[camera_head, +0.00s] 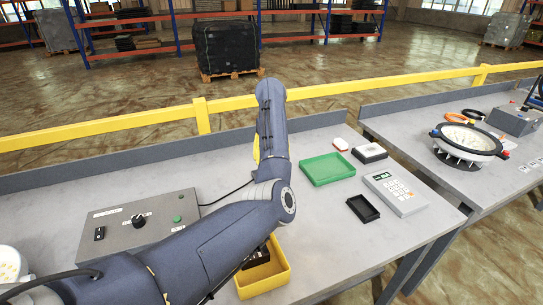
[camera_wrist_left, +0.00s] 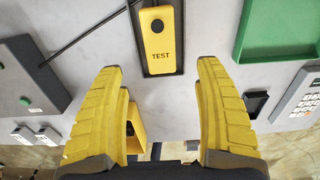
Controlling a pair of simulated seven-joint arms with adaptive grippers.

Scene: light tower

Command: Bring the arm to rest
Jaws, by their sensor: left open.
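My left arm (camera_head: 215,245) comes in from the lower left of the head view and bends up over the middle of the bench. Its gripper is mostly or wholly hidden behind the arm there. In the left wrist view my left gripper (camera_wrist_left: 160,65) has its two yellow ribbed fingers wide apart, with nothing held between them. Beyond the fingertips, a yellow device marked TEST (camera_wrist_left: 158,38) lies in a narrow black tray (camera_wrist_left: 149,72). A yellow sliver shows beside my arm in the head view; I cannot tell what it is. My right gripper is not in view.
A grey control box (camera_head: 138,224) with a knob and green button stands left, with a black cable (camera_head: 228,192). A yellow bin (camera_head: 266,285) is close to my arm. A green tray (camera_head: 327,169), small black tray (camera_head: 363,208) and keypad device (camera_head: 395,193) lie right.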

